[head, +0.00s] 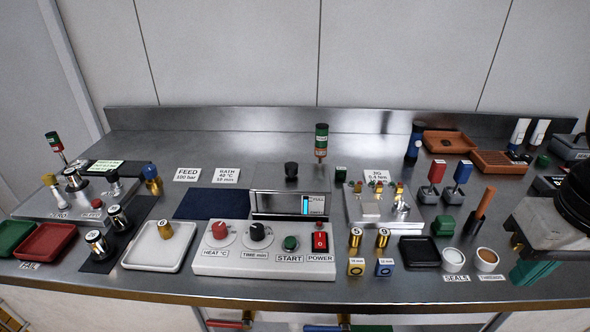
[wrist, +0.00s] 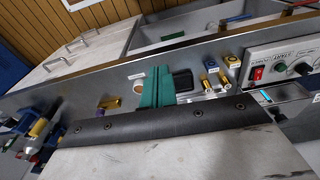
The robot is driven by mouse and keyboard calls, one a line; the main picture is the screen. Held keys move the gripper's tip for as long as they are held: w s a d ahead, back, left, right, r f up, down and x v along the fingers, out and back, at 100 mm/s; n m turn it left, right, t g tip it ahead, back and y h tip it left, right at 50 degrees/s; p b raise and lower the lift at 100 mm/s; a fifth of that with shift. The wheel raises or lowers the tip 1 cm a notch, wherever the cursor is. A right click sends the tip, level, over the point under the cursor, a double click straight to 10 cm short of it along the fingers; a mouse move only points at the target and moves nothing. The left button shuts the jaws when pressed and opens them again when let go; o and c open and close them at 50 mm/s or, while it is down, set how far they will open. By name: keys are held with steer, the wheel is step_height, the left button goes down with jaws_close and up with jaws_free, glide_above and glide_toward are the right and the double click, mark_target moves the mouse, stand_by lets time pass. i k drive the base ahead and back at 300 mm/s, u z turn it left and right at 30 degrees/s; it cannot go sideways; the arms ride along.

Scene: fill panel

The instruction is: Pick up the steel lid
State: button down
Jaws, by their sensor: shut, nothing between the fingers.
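The steel lid (head: 275,184) appears to be the flat top of the steel bath box (head: 268,204), with a black knob (head: 291,170) standing on it. The box stands at the middle of the bench, behind the control panel, and has a blue level strip on its front. My gripper (head: 530,272) is at the far right in the head view, well apart from the lid. Its teal fingers also show in the wrist view (wrist: 157,88), shut and empty. In the wrist view the lid is hard to make out; part of the box's front shows at the right edge.
The control panel (head: 263,265) with knobs stands in front of the box. Two small cups (head: 454,260) and a black tray (head: 420,252) are near my gripper.

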mark_target(289, 176)
steer(key=z, duration=1.6)
steer(key=k, duration=1.15)
steer(key=u, duration=1.6)
steer(key=i, duration=0.5)
steer(key=u, duration=0.05)
